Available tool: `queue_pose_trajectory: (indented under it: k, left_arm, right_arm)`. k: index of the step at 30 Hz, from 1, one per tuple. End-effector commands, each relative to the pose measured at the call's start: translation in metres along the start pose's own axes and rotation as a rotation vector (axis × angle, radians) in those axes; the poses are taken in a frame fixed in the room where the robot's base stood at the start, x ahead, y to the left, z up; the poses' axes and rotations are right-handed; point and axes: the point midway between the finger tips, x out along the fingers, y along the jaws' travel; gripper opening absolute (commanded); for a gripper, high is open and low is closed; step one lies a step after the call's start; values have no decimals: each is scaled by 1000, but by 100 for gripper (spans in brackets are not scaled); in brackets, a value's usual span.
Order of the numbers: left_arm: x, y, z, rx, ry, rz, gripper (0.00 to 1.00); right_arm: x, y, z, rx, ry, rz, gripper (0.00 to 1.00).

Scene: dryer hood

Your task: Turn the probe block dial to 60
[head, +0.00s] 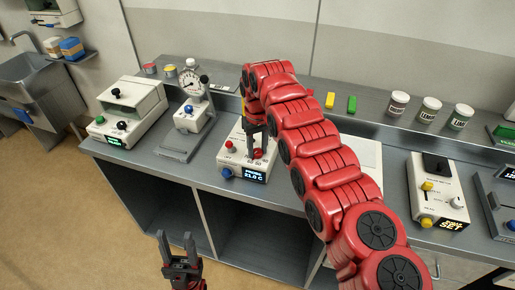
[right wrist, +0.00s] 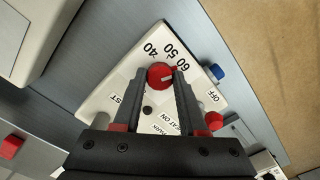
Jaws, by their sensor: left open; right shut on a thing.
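The probe block (head: 240,174) is a white box on the grey bench, with a small lit display (head: 256,175) reading about 21.0 C. Its red dial (right wrist: 160,75) sits between my right gripper's fingertips (right wrist: 168,77) in the right wrist view, with 40, 50 and 60 printed around it. The dial's white line points toward the right finger, near the 60 side; its exact setting I cannot tell. In the head view my right gripper (head: 263,150) reaches down onto the block and partly hides the dial. My left gripper (head: 176,242) is open and empty, low in front of the bench.
The block also has a blue knob (head: 227,172) and a red button (head: 229,144). A gauge stand (head: 191,95) and a white lidded device (head: 130,112) stand to the left. Several jars (head: 430,108) line the back shelf. A meter box (head: 438,190) stands to the right.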

Motion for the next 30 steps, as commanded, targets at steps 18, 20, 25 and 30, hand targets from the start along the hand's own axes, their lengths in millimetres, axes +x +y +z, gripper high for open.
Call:
queue_pose_trajectory:
  k: [18,20,25,30]
  left_arm:
    - [-3,0,0,0,0,0,50]
    - [-5,0,1,0,0,0,50]
    - [13,-1,-2,0,0,0,50]
    - [52,-3,-9,0,1,0,50]
  right_arm:
    - [-9,-1,0,-1,0,2,72]
    - [-19,0,-1,1,2,2,72]
    - [-60,-3,0,-1,1,-1,72]
    - [-100,0,-1,1,3,1,72]
